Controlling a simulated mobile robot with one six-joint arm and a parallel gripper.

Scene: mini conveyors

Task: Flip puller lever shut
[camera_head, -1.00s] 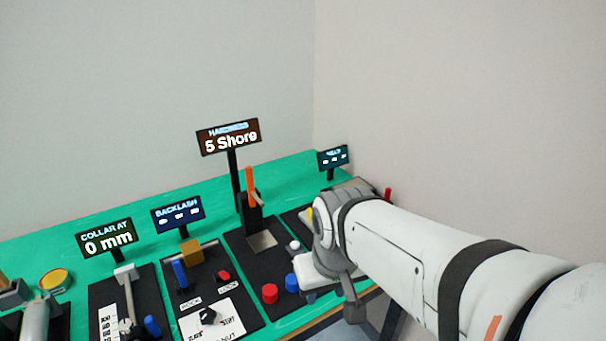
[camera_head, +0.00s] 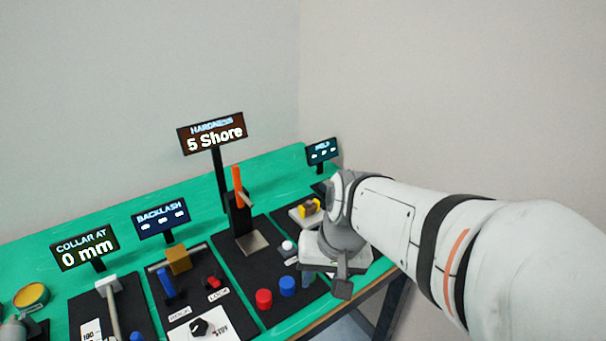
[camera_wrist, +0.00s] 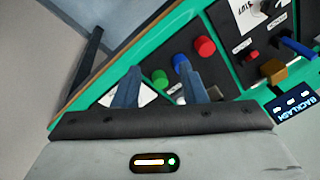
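I cannot single out the puller lever for certain. In the wrist view a green knob (camera_wrist: 160,76) shows between the fingers. In the head view my wrist hides most of the gripper at the bench's right front.
A red knob (camera_head: 264,298) and a blue knob (camera_head: 287,286) stand left of my gripper. The backlash station has a blue lever (camera_head: 166,284) and an orange-brown block (camera_head: 178,259). A collar display (camera_head: 84,247) is farther left. A wall stands close behind the bench.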

